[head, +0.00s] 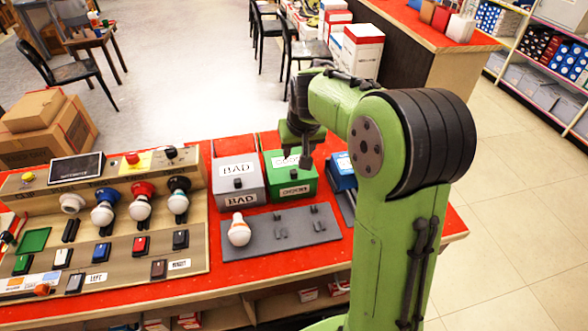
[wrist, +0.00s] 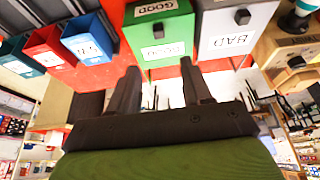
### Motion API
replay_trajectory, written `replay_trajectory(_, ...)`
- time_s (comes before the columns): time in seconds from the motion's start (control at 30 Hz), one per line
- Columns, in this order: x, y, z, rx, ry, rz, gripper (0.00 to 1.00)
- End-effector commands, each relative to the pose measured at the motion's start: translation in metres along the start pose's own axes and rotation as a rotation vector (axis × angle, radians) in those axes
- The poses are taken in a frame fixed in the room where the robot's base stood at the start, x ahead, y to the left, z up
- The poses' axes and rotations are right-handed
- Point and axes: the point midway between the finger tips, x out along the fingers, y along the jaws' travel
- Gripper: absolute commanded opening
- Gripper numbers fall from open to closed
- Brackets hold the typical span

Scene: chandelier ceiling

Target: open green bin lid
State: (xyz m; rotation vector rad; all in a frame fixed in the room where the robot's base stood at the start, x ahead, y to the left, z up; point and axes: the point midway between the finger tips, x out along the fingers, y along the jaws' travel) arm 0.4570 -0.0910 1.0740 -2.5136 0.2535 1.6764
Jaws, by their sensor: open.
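The green bin (head: 272,186) stands on the red table, with a white label on its front and another on its lid, partly hidden by my arm. In the wrist view the green bin (wrist: 183,33) shows at top centre, its lid and dark knob (wrist: 158,31) facing the camera and its lid looking shut. My gripper (head: 305,155) hangs over the bin in the head view. In the wrist view my gripper (wrist: 158,70) is open and empty, its two fingers spread either side of the bin's near end, apart from the knob.
A grey-white BAD bin (head: 250,190) stands left of the green bin, and a blue bin (head: 341,175) right. A grey tray (head: 262,248) with a light bulb (head: 239,231) lies in front. A wooden test panel (head: 122,250) with bulbs and switches fills the left table.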

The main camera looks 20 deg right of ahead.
Motion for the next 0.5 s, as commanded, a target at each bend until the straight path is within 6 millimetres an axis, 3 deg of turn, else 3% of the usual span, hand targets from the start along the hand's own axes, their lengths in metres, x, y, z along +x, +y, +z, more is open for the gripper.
replay_trajectory(0.03, 0.016, 0.000, 0.002, 0.000, -0.006, -0.002, 0.49)
replay_trajectory(0.3, 0.085, -0.001, 0.002, 0.000, -0.005, -0.002, 0.49)
replay_trajectory(0.5, 0.124, -0.001, 0.002, 0.000, -0.003, -0.001, 0.49)
